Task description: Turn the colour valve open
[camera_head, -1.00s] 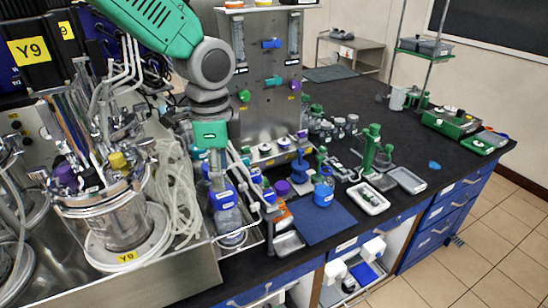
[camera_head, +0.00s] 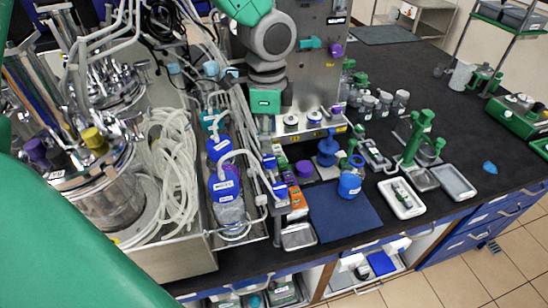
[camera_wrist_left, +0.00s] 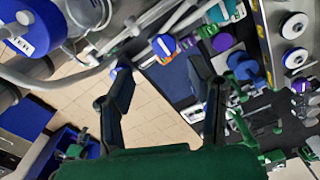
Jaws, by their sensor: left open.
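The steel panel (camera_head: 322,75) stands at the back centre in the head view, partly hidden by my arm. A teal valve handle (camera_head: 311,43) and a purple valve handle (camera_head: 336,50) show on its front; I cannot tell which one is the colour valve. My left gripper (camera_head: 266,106) hangs in front of the panel's left side, its fingers hardly visible there. In the left wrist view the left gripper (camera_wrist_left: 160,72) has its two dark fingers spread, with nothing between them. My right gripper is not in view.
Glass vessels (camera_head: 100,200) and coiled tubing (camera_head: 170,170) fill the steel tray at left. A blue mat (camera_head: 342,212), a white tray (camera_head: 401,198) and green stands (camera_head: 415,140) lie to the right on the black bench.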

